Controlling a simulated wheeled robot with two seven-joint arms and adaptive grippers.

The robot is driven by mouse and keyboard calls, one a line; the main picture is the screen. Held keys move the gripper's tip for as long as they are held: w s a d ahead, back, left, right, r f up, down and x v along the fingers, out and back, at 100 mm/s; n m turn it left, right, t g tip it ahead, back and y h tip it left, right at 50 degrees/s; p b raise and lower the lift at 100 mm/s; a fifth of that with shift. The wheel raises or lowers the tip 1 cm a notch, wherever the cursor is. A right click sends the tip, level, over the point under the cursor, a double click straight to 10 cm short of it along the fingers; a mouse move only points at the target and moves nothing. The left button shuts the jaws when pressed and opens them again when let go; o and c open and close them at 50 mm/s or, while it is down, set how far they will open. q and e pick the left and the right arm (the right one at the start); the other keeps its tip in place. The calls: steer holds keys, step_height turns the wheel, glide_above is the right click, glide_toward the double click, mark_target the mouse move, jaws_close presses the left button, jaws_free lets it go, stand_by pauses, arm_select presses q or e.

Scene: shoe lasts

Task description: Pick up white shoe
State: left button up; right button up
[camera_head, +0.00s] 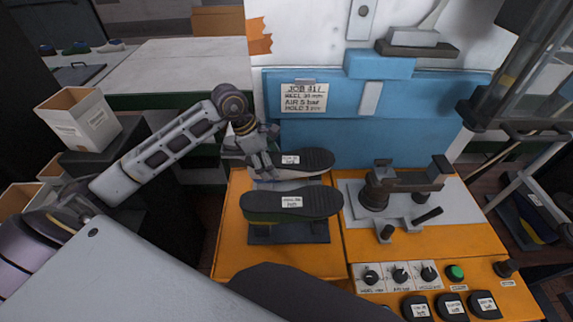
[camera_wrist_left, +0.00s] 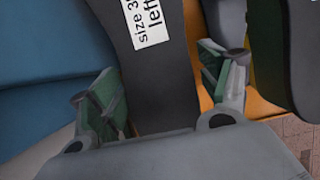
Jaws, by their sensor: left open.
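The white shoe (camera_head: 318,173) lies sole up on the orange bench, with a dark sole, a pale side and a small label. In the left wrist view its dark sole (camera_wrist_left: 165,85) carries a label with "size 3" and "left" readable. My left gripper (camera_head: 261,165) is over its left end. Its open fingers (camera_wrist_left: 150,85) stand on either side of the narrow sole; whether they touch it I cannot tell. A green-sided shoe (camera_head: 292,207) lies sole up just in front, at the right edge of the wrist view (camera_wrist_left: 268,55). My right gripper is not in view.
A metal clamp fixture (camera_head: 405,187) stands right of the shoes. Knobs and a green button (camera_head: 456,272) are at the bench front. A blue panel with a job sign (camera_head: 304,97) rises behind. A white bin (camera_head: 78,120) stands at left.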

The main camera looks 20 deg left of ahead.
arm_select(q)
steer(key=shift+x, duration=1.05)
steer(key=shift+f, duration=0.15)
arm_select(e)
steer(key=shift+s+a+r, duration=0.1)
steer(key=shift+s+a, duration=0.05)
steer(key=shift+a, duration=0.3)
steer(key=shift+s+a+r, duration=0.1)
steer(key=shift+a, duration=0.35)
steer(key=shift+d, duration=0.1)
